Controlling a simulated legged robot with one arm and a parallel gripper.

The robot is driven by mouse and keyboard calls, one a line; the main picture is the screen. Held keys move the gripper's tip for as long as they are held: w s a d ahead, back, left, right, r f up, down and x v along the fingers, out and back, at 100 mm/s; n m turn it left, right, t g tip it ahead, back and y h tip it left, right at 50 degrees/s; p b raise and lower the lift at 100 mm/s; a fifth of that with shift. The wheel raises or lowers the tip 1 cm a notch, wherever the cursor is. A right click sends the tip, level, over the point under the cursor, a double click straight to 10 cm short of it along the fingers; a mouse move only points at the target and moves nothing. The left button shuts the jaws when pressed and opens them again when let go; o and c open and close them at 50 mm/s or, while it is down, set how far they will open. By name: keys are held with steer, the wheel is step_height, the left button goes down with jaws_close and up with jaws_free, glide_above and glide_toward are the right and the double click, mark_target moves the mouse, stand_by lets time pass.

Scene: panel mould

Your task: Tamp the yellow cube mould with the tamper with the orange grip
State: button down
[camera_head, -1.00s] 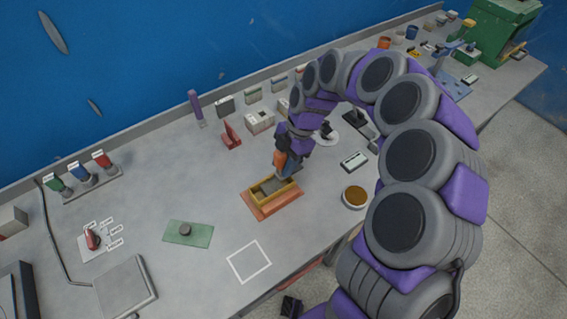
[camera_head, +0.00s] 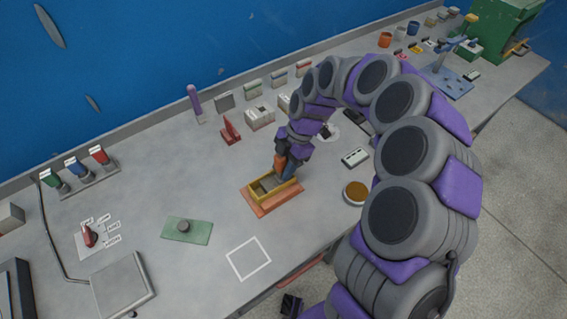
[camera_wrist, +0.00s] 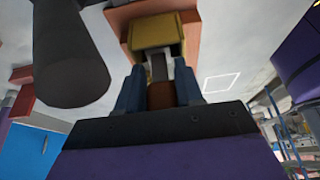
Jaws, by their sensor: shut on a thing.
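The yellow mould (camera_head: 262,197) sits on an orange-red base (camera_head: 273,207) at the middle of the bench. My gripper (camera_head: 284,166) is over the mould's far right part, pointing down. It is shut on the tamper with the orange grip (camera_head: 279,162). In the wrist view the grip (camera_wrist: 160,95) shows between the two blue-grey fingers, with the yellow mould (camera_wrist: 156,33) just beyond. The tamper's foot is at or inside the mould; I cannot tell whether it touches the fill. Grey fill shows in the left part of the mould.
A green plate with a dark knob (camera_head: 187,229) and a white square outline (camera_head: 248,258) lie left and in front. A round bowl (camera_head: 356,191) and a small labelled box (camera_head: 355,157) stand to the right. A red bracket (camera_head: 230,131) stands behind.

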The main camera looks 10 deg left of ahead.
mark_target(284, 158)
steer(key=shift+r, duration=0.15)
steer(key=shift+r+p, duration=0.4)
steer(key=shift+r, duration=1.3)
steer(key=shift+f, duration=0.1)
steer(key=shift+f+b, duration=0.65)
steer(key=shift+f, duration=1.1)
steer(key=shift+r, duration=0.15)
steer(key=shift+r+p, duration=0.45)
steer(key=shift+r, duration=1.25)
steer(key=shift+r+p, duration=1.2)
steer(key=shift+r, duration=2.3)
